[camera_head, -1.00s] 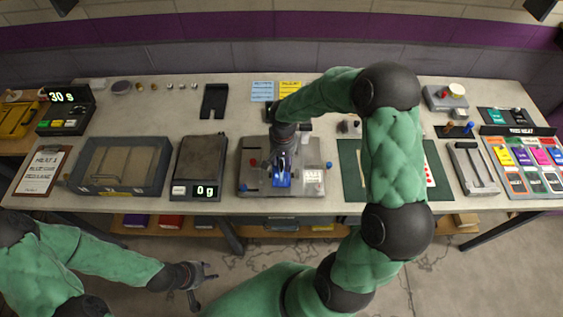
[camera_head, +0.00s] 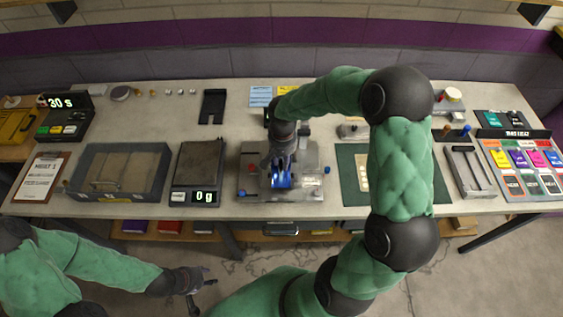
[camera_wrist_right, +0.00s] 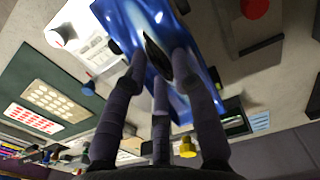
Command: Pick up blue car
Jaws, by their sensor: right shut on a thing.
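The blue car (camera_head: 281,180) is above the middle of the bench, over a grey metal fixture (camera_head: 308,187). My right gripper (camera_head: 280,166) reaches down on it from above, its fingers closed around the car's body. In the right wrist view the blue car (camera_wrist_right: 150,40) fills the top middle, between the dark fingers of the gripper (camera_wrist_right: 160,75). Whether the car touches the fixture is hard to tell. My left gripper (camera_head: 197,285) hangs in front of the bench, over the floor, empty with its fingers apart.
A scale (camera_head: 197,174) reading 0 g stands left of the fixture, with a grey tray (camera_head: 120,147) farther left. A dark green mat (camera_head: 346,172) lies to the right, partly hidden by my right arm. A clipboard (camera_head: 40,180) lies at the far left.

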